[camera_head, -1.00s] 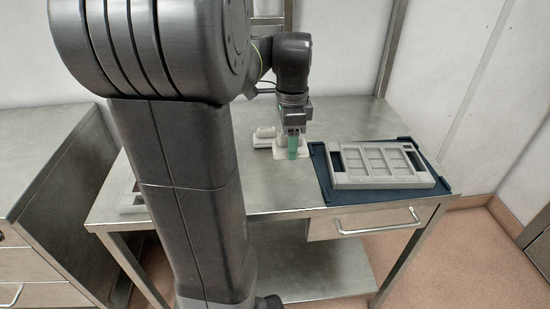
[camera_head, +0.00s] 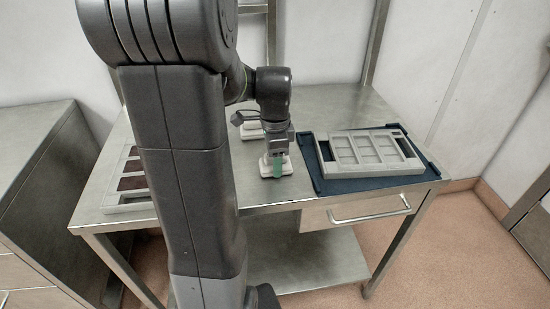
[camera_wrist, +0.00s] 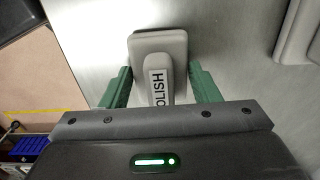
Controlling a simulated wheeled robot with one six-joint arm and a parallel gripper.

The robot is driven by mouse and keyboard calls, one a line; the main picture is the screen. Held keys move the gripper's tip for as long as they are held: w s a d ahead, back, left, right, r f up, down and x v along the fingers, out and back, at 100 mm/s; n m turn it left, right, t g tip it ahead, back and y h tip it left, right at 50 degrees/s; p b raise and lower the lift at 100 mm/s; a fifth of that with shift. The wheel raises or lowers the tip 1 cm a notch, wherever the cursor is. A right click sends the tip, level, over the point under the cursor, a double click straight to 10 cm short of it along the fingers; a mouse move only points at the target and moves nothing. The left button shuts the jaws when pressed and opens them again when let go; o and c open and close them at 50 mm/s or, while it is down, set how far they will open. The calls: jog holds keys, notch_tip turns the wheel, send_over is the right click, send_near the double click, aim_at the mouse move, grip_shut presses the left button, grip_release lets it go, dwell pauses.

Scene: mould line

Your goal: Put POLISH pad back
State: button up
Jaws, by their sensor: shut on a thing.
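The POLISH pad (camera_wrist: 160,55) is a pale grey block with a raised grip and a white label reading POLISH. My gripper (camera_wrist: 162,88) has its green fingers on both sides of that grip and is shut on it. In the head view the pad (camera_head: 266,172) shows under my gripper (camera_head: 277,167), over the steel table near its front edge and left of the dark blue mat. I cannot tell whether the pad touches the table or hangs just above it.
A second pale pad (camera_head: 251,132) sits behind on the steel table (camera_head: 330,105). A grey compartment frame (camera_head: 345,162) lies on the dark blue mat (camera_head: 376,183) at right. A pale tray (camera_head: 128,208) with dark red-brown pieces is at left, partly hidden by my arm.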

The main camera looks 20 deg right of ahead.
jog(key=shift+f, duration=0.2)
jog(key=o, duration=0.9)
jog(key=shift+r, duration=0.1)
notch_tip(320, 180, up, 12)
jog(key=shift+r+p, duration=0.15)
jog(key=shift+p, duration=0.35)
